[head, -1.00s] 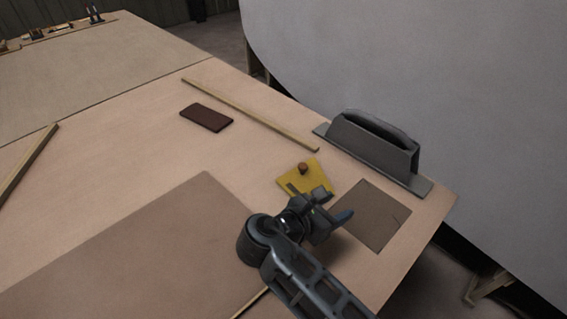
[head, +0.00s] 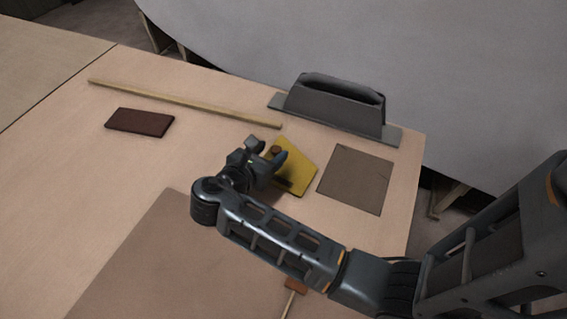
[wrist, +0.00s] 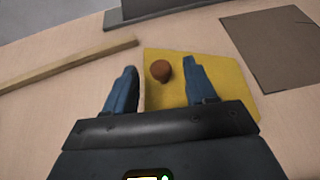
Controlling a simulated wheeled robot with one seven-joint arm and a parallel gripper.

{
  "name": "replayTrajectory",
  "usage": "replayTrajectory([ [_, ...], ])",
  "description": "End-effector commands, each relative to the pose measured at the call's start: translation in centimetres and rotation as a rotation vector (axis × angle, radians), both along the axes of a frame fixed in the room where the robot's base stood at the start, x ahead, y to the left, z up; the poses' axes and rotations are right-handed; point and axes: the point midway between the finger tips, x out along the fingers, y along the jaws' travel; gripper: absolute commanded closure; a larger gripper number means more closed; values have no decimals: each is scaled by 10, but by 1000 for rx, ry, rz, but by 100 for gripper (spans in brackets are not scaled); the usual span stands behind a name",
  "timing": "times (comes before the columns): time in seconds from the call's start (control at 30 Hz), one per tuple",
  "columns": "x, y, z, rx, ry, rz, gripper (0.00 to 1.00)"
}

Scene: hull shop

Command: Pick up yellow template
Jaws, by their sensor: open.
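The yellow template (head: 297,166) is a flat plate lying on the bench, with a small brown knob standing on it. In the wrist view the template (wrist: 220,78) lies beyond and below my gripper, and its knob (wrist: 161,70) shows between the fingers, slightly ahead of the tips. My gripper (head: 268,151) is open and empty, its fingers pointing toward the knob. In the wrist view my gripper (wrist: 160,72) has one finger left of the template's edge and the other over the template. The height gap between fingertips and knob is hard to tell.
A dark grey handled block (head: 335,105) stands behind the template. A brown square sheet (head: 356,180) lies right of it. A wooden strip (head: 185,103) and a dark red block (head: 139,122) lie to the left. A large brown sheet (head: 150,265) covers the front of the bench.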

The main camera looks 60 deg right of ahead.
Motion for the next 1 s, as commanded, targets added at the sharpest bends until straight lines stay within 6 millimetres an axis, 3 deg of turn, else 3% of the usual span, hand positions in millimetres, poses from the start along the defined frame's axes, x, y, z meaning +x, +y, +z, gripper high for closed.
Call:
replayTrajectory([
  [0.23, 0, -29, -19, 0, 0, -3, 44],
  [0.57, 0, -34, -21, 0, -1, 0, 45],
  [1.0, 0, -34, -21, -1, -1, 0, 87],
])
